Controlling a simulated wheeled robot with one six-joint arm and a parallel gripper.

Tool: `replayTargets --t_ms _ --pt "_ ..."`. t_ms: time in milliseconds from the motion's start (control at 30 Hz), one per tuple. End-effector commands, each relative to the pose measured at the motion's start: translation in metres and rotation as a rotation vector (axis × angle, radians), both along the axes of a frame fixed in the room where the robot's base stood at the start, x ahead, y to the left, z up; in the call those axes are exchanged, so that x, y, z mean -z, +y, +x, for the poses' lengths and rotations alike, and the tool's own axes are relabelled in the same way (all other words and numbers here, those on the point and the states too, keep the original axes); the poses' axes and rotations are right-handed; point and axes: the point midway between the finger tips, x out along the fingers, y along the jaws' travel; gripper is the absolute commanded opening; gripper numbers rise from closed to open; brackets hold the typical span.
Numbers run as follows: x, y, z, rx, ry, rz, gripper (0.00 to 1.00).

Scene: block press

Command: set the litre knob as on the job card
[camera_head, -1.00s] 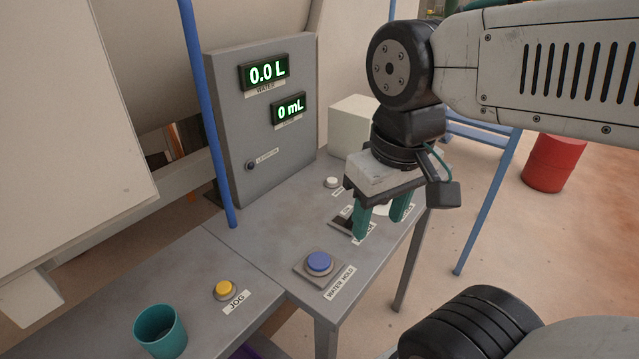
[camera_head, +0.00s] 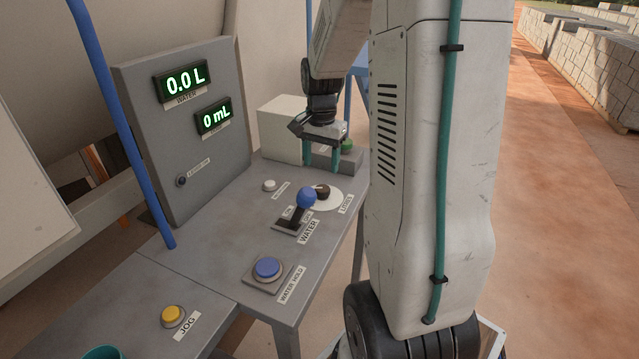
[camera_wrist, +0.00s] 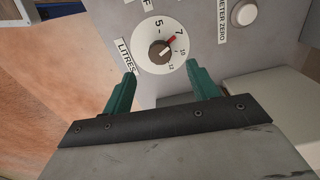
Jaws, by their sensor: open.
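The litre knob (camera_head: 322,190) is a small dark knob on a round white dial (camera_head: 329,202), near the right edge of the grey panel table. In the wrist view the brown knob (camera_wrist: 159,52) sits on a dial (camera_wrist: 147,33) numbered 5, 7, 10 and 12, beside a LITRES label (camera_wrist: 127,56). A red mark lies close to the 7, and a pale bar shows on the knob. My gripper (camera_head: 322,161) is open and empty, fingers down, above and behind the knob in the head view. In the wrist view its green fingers (camera_wrist: 160,68) stand either side below the dial. I see no job card.
A blue-topped WATER lever (camera_head: 306,198) stands close beside the knob. A white meter zero button (camera_head: 269,185), a blue WATER HOLD button (camera_head: 267,268) and a yellow JOG button (camera_head: 172,314) are also there. Displays (camera_head: 186,84) read 0.0 L and 0 mL. A pale box (camera_head: 283,130) stands behind.

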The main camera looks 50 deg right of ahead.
Motion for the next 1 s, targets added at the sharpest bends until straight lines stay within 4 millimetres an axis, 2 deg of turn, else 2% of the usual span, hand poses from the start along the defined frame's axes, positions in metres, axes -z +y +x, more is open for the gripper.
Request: replayTargets --t_ms 100,533,700,933,967,1000 --pt "0.011 -0.007 0.000 0.026 0.004 0.002 0.59" --pt "0.073 -0.007 0.000 0.025 0.004 0.003 0.59" --pt "0.083 -0.007 0.001 0.024 0.003 0.002 0.59" --pt "0.083 -0.007 0.001 0.024 0.002 0.001 0.59" --pt "0.083 -0.007 0.001 0.024 0.002 0.001 0.53" --pt "0.083 -0.007 0.001 0.024 0.002 0.001 0.42"
